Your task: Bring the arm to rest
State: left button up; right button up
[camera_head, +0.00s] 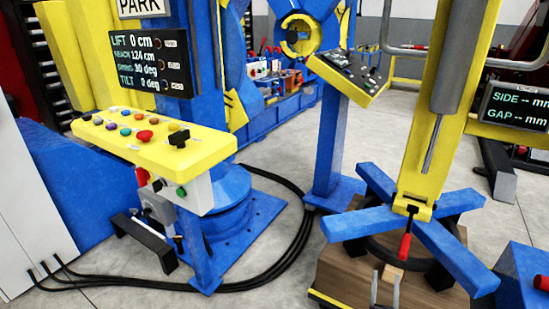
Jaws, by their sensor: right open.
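The yellow positioner arm (436,150) stands at the right over a blue cross-shaped spider (430,232). A red handle (405,246) hangs at its lower end. The spider is over a wooden block (345,274). My right gripper (385,290) appears at the bottom edge, open, in front of the block; its wrist is out of frame. The yellow control console (150,140) at the left carries several coloured buttons and a black joystick (179,138). The display (150,63) reads lift 0 cm, reach 124 cm, swing apparently 30 deg, tilt 0 deg. A PARK sign (141,6) is above it.
A second console (348,75) stands on a blue post behind. A right-hand display (515,108) shows dashes for side and gap. Black cables (285,262) cross the floor. A black bar (145,243) is below the front console.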

jog(key=w+a+r+m+g, duration=0.2)
jog(key=w+r+g, duration=0.2)
jog(key=w+r, duration=0.3)
jog(key=s+a+r+m+g+y, duration=0.1)
jog(key=s+a+r+g, duration=0.4)
jog(key=g, duration=0.3)
jog(key=s+a+f+g+y, duration=0.1)
jog(key=s+a+f+g, duration=0.25)
jog(key=s, duration=0.95)
jog(key=s+a+f+g, duration=0.25)
jog(key=s+g, duration=0.25)
jog(key=s, duration=0.7)
jog(key=s+a+f+g+y, duration=0.1)
jog(key=s+a+f+g, duration=0.25)
jog(key=s, duration=0.95)
pick_arm(q)
notch_tip(320, 180, up, 28)
jog(key=t+p, duration=0.1)
jog(key=p, duration=2.4)
jog(key=shift+w+r, duration=0.15)
jog(key=shift+w, duration=0.15)
pick_arm(e)
notch_tip(320, 180, up, 29)
jog(key=w, duration=0.1)
jog(key=shift+w+f+m, duration=0.2)
jog(key=shift+w+m, duration=0.15)
jog(key=shift+m, duration=0.05)
jog(key=shift+d, duration=0.1)
